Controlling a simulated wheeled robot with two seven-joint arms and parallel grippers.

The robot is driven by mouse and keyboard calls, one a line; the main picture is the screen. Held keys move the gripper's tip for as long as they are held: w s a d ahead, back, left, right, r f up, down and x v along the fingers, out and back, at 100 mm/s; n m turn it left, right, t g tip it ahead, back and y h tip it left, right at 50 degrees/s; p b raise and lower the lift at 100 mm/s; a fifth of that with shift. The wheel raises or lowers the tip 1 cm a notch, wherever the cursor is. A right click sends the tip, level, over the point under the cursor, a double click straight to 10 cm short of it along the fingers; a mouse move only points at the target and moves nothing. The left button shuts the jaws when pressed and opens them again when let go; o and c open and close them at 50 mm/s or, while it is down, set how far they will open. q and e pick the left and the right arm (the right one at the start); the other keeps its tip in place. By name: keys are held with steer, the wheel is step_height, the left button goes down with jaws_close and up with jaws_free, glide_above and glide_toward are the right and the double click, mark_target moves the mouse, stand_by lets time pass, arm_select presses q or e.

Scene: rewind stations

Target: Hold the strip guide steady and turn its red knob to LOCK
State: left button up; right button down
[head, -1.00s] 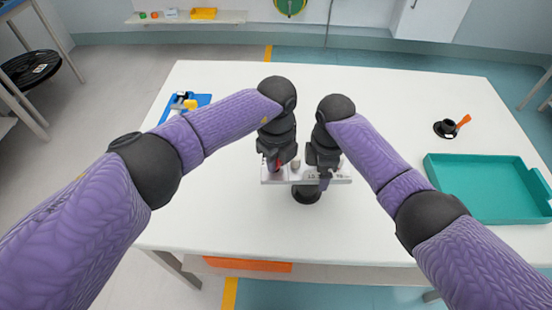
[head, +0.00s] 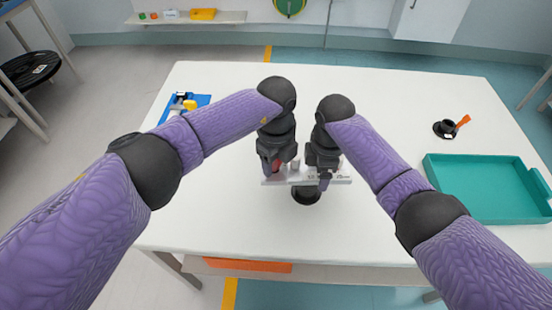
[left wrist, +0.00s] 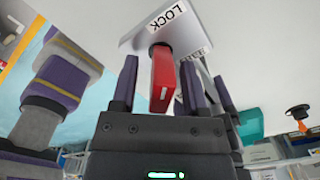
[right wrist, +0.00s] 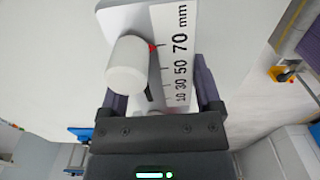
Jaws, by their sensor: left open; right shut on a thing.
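The strip guide (head: 342,178) is a pale plate on a black round stand (head: 306,195) near the table's middle. Its red knob (left wrist: 162,82) lies between the fingers of my left gripper (head: 275,169), which are open with space beside the knob. A LOCK label (left wrist: 166,17) shows beyond the knob; a second label (left wrist: 196,52) is partly hidden by a finger. My right gripper (head: 323,180) is shut on the strip guide at its scale end. The right wrist view shows the mm scale (right wrist: 180,40) and a white cylindrical knob (right wrist: 125,65).
A teal tray (head: 480,215) stands at the table's right. Behind it is a black part with an orange lever (head: 447,128). A blue tray (head: 203,99) with small items sits at the back left. The white table (head: 390,95) is bare around the stand.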

arm_select(q)
step_height(320, 180, up, 12)
steer(key=shift+r, duration=0.1)
stand_by(0.4)
arm_select(e)
jaws_free()
steer(key=shift+r, duration=0.1)
